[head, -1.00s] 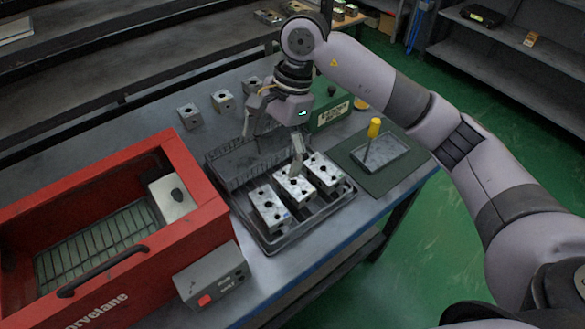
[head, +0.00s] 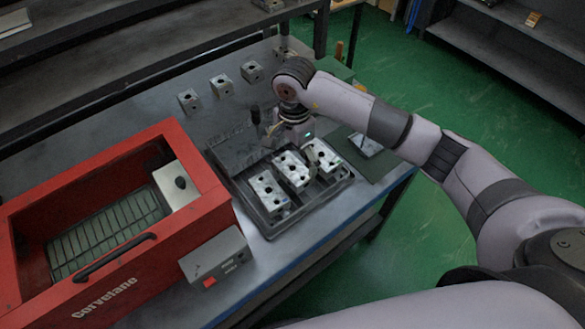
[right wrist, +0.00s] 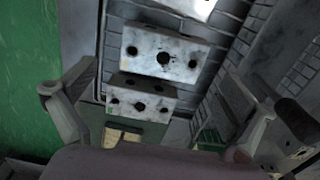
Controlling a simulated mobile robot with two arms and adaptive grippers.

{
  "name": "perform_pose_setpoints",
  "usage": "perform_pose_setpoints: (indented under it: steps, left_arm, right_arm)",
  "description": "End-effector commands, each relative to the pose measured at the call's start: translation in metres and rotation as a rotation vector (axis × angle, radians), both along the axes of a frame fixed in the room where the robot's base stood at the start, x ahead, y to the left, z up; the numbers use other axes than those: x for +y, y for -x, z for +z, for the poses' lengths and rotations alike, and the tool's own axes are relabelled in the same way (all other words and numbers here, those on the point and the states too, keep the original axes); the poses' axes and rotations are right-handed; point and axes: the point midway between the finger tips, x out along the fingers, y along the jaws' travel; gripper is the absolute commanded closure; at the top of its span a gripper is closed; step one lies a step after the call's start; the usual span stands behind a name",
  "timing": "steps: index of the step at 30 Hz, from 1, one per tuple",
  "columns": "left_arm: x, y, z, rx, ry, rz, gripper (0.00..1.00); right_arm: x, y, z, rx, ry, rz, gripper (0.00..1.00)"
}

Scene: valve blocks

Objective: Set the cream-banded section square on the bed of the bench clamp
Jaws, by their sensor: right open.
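Three pale metal valve blocks with dark round holes stand in the dark tray (head: 262,222): left (head: 268,192), middle (head: 291,168) and right (head: 326,158). In the right wrist view, cream patches (right wrist: 122,137) show below the nearest block (right wrist: 141,101); I cannot tell whether they are its band. My right gripper (head: 290,142) is open above the back right of the tray. Its fingers stand wide apart in the wrist view (right wrist: 160,78), with nothing held.
A red open-topped machine (head: 195,205) stands at left, holding a metal block (head: 178,184). A grey box with a red button (head: 216,257) stands in front of it. Small blocks (head: 222,86) line the back. Bare tabletop lies around them.

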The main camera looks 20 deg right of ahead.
Motion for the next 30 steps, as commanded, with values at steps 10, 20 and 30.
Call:
perform_pose_setpoints:
  steps: [10,20,30]
  left_arm:
    - [0.000,-0.003,0.023,-0.005,0.000,0.000,0.60]
    - [0.000,-0.004,0.023,-0.006,0.000,0.000,0.60]
    - [0.000,-0.004,0.023,-0.006,0.000,0.000,0.60]
  right_arm:
    - [0.004,-0.002,-0.044,0.004,-0.002,-0.002,0.00]
    - [0.003,-0.003,-0.052,0.000,0.000,-0.001,0.01]
    - [0.003,-0.003,-0.051,0.000,0.000,-0.001,0.23]
